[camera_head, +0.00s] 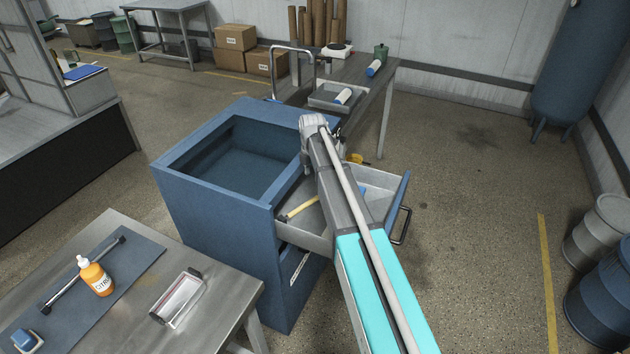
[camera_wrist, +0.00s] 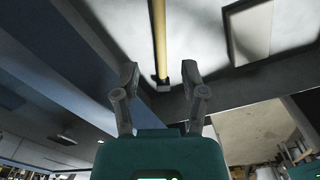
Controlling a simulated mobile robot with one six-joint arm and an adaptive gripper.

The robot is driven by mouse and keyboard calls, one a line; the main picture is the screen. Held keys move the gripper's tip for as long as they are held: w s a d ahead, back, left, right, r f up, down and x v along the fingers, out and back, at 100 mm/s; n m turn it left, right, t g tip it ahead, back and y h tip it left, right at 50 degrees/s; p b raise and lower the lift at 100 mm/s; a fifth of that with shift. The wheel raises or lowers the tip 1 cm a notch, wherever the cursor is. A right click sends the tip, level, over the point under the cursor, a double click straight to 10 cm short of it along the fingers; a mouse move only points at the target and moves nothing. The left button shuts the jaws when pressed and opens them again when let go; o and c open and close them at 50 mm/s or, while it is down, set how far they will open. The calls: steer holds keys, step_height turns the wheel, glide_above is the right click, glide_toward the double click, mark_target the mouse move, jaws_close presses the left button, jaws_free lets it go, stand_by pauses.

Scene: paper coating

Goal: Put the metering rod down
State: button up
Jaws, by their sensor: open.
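A yellow rod with a dark end block, seemingly the metering rod (camera_head: 300,208), lies in the open grey drawer (camera_head: 376,178) of the blue cabinet. In the wrist view the yellow rod (camera_wrist: 159,35) runs between and beyond my fingertips, its dark end near them. My gripper (camera_wrist: 160,74) is open, with a finger on each side of the rod's line and a gap to both. In the head view my arm hides the fingers and part of the drawer. Another rod (camera_head: 82,272), silvery with black ends, lies on the dark mat (camera_head: 128,262) on the near table.
An orange bottle (camera_head: 96,279) and a clear-topped tray (camera_head: 180,297) stand on the near table (camera_head: 225,295). The blue cabinet (camera_head: 175,195) has an open top. A back bench (camera_head: 378,88) stands beyond the drawer. Open floor lies to the right, with barrels at the edge.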

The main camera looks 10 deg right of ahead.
steer(key=s+m, duration=2.4)
steer(key=s, duration=0.4)
steer(key=shift+s+d, duration=0.4)
